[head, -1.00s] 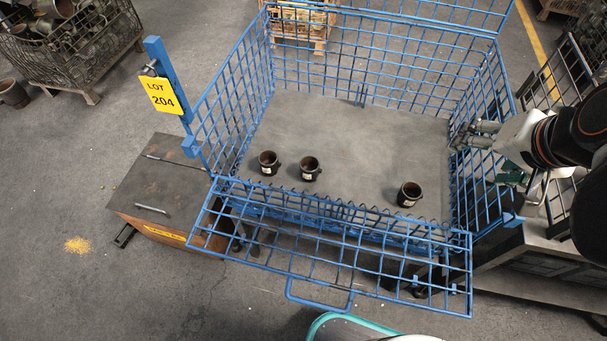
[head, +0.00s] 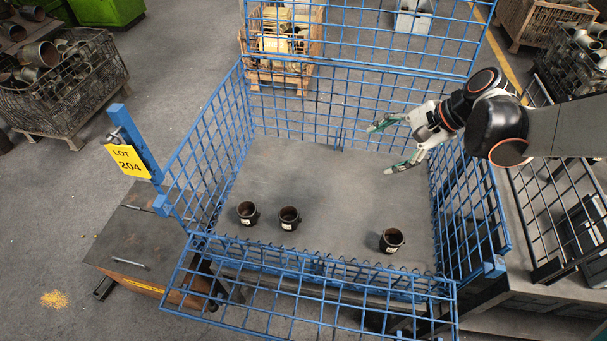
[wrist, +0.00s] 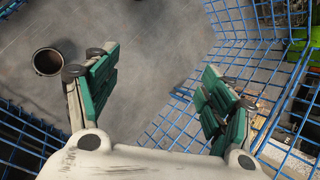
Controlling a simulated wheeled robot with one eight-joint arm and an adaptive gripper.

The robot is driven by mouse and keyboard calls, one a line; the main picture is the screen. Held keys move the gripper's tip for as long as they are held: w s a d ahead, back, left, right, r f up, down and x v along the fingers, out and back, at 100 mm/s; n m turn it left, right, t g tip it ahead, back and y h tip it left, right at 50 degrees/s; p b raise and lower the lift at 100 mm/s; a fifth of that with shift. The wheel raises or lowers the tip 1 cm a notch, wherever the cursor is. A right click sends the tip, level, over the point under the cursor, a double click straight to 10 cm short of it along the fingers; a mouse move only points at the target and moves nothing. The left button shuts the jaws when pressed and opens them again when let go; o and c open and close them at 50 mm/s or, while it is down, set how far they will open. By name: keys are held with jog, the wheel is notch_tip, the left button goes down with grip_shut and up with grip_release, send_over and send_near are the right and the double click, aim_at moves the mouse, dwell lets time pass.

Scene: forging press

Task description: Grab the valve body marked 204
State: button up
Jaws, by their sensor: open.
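Three dark valve bodies with small white labels stand upright on the grey floor of a blue wire cage (head: 335,196). The left one (head: 247,213) and the middle one (head: 289,218) are close together near the front left. The third (head: 391,240) stands apart at the front right. The label markings are too small to read. My gripper (head: 378,148) is open and empty over the right back part of the cage, behind the right valve body. In the wrist view, one valve body (wrist: 47,61) lies left of the green-padded fingers (wrist: 160,85).
A yellow tag reading LOT 204 (head: 127,160) hangs on the cage's left post. The cage's wire side walls and taller back panel (head: 360,35) surround the parts; the front panel (head: 310,290) is folded down. The middle of the cage floor is clear.

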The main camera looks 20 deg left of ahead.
jog(key=w+a+f+m+g+y, duration=0.35)
jog(key=a+f, duration=0.35)
jog(key=f, duration=0.4)
jog(key=g+y+b, duration=0.1)
jog(key=g, duration=0.3)
send_near(294, 213)
jog(key=shift+m+t, duration=0.25)
jog(key=s+a, duration=0.3)
jog(key=shift+s+r, duration=0.2)
jog(key=shift+r, duration=0.15)
jog(key=shift+s+r+b+x, duration=0.15)
jog(key=shift+b+x, duration=0.55)
jog(key=shift+x, duration=0.7)
jog(key=shift+s+r+b+x, duration=0.15)
jog(key=shift+b+x, duration=0.5)
jog(key=shift+x, duration=0.75)
jog(key=c, duration=1.5)
